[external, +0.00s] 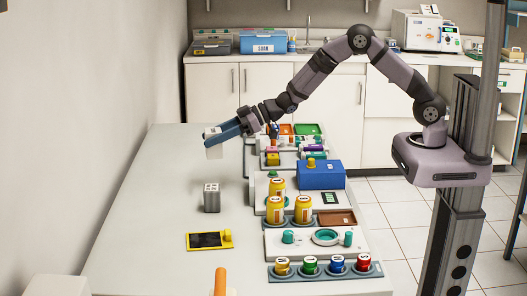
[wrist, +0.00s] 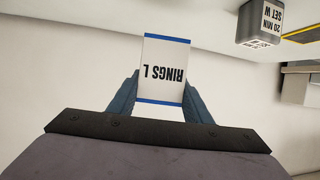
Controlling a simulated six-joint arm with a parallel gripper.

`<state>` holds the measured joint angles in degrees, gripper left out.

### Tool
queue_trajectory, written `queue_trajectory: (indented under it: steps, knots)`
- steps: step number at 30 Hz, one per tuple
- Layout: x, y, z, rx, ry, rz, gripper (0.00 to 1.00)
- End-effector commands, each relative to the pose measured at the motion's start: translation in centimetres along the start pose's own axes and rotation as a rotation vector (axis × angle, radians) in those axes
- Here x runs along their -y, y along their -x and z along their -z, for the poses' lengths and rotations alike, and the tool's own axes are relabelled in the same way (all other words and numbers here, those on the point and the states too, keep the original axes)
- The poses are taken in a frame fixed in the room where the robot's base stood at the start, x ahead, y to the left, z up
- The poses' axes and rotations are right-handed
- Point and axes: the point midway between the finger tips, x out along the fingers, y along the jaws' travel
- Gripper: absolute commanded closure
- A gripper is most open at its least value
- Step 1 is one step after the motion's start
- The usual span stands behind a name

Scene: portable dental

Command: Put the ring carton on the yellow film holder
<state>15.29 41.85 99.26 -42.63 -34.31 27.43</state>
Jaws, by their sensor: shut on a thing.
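The ring carton, a white box with blue edges and the label "RINGS L", shows upside down in the wrist view (wrist: 163,62). My gripper (wrist: 160,90) is shut on it, with a blue finger on each side. In the external view my gripper (external: 224,132) holds the carton (external: 214,152) in the air above the far left part of the table. The yellow film holder (external: 228,235) lies flat near the front of the table, with a dark panel in it. Only its edge (wrist: 304,31) shows at the top right of the wrist view.
A grey box (external: 212,200) labelled "20 MIN SET W" (wrist: 262,22) stands between my gripper and the film holder. Yellow jars (external: 275,210), a blue box (external: 320,174) and trays line the right side. An orange-handled item (external: 220,280) is at the front. The left tabletop is bare.

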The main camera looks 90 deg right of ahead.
Motion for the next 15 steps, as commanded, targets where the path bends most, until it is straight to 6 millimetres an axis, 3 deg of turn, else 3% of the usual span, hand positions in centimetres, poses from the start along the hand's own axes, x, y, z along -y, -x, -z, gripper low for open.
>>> queue_trajectory:
  steps: [8,11,15]
  knots:
    - [1.6,-0.7,0.2,-0.004,0.011,0.032,0.78]
    - [3.8,-1.6,0.6,-0.009,0.025,0.075,0.78]
    - [8.6,-3.1,1.3,-0.015,0.057,0.167,0.78]
